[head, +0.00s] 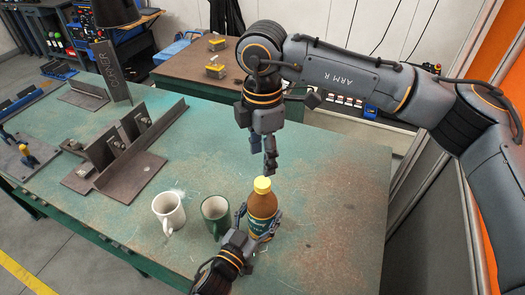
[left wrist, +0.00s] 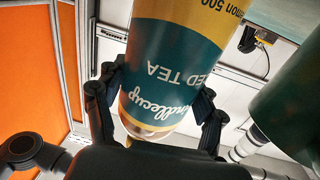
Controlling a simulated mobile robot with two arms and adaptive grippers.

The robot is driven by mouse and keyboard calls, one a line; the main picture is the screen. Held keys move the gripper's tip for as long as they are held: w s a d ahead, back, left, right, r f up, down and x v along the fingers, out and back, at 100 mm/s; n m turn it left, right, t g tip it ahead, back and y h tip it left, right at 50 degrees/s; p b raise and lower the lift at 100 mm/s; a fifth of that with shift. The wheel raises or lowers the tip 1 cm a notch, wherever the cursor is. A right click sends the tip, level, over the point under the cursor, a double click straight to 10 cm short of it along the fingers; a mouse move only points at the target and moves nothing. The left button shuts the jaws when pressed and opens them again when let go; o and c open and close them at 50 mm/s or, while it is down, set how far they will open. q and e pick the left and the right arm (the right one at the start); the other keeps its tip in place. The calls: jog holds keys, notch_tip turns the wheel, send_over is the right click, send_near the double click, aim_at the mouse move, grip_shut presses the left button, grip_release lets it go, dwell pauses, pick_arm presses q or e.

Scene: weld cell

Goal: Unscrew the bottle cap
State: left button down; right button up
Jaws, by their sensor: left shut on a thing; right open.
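A brown iced tea bottle (head: 262,208) with a yellow cap (head: 262,185) and a teal label stands upright on the green table (head: 325,192). My left gripper (head: 257,226) is shut around the bottle's lower body. In the left wrist view the bottle (left wrist: 168,68) sits between the fingers of my left gripper (left wrist: 155,98), its label upside down. My right gripper (head: 270,165) points down just above the cap. It is open, its fingers seen nearly edge-on, and it appears apart from the cap.
A green mug (head: 215,213) stands just left of the bottle, and a white mug (head: 170,211) is farther left. Metal angle brackets (head: 122,145) lie on the table's left part. The table right of the bottle is clear.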

aim_at(262, 182)
notch_tip(262, 182, down, 8)
jog(key=shift+r, duration=0.1)
dwell(0.4)
